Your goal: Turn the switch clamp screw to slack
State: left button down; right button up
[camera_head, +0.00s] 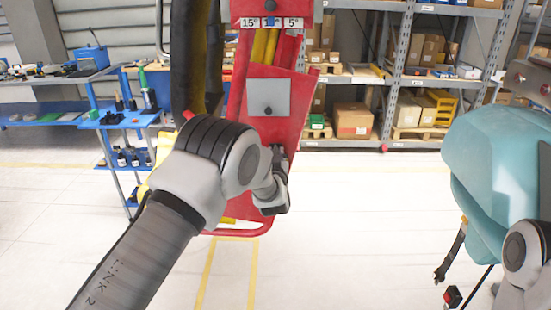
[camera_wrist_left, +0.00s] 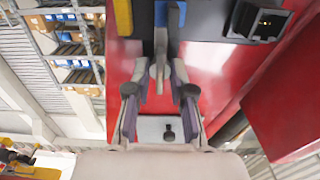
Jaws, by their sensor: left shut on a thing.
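My left gripper (camera_head: 274,192) is in front of the red panel (camera_head: 268,136), near its lower part, and my own wrist partly hides it. In the left wrist view, the left gripper's fingers (camera_wrist_left: 160,72) are closed around a narrow grey part (camera_wrist_left: 159,48). It looks like the handle of the clamp screw, but its far end is not clear. The red panel (camera_wrist_left: 225,65) lies behind it. A grey plate with a dark knob (camera_wrist_left: 169,131) shows below the fingers. My right gripper is out of view.
A black box with a small lit window (camera_wrist_left: 263,22) is beside the fingers at upper right. A blue tool bench (camera_head: 50,77) stands at left. Storage racks with boxes (camera_head: 352,122) are behind.

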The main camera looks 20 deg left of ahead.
pick_arm(q)
jog(key=shift+a+f+n+b, duration=0.1)
jog(key=shift+n+b, duration=7.6)
jog(key=shift+b, duration=2)
jog(key=c, duration=1)
grip_release()
jog(key=v, duration=0.7)
jog(key=shift+s, duration=0.25)
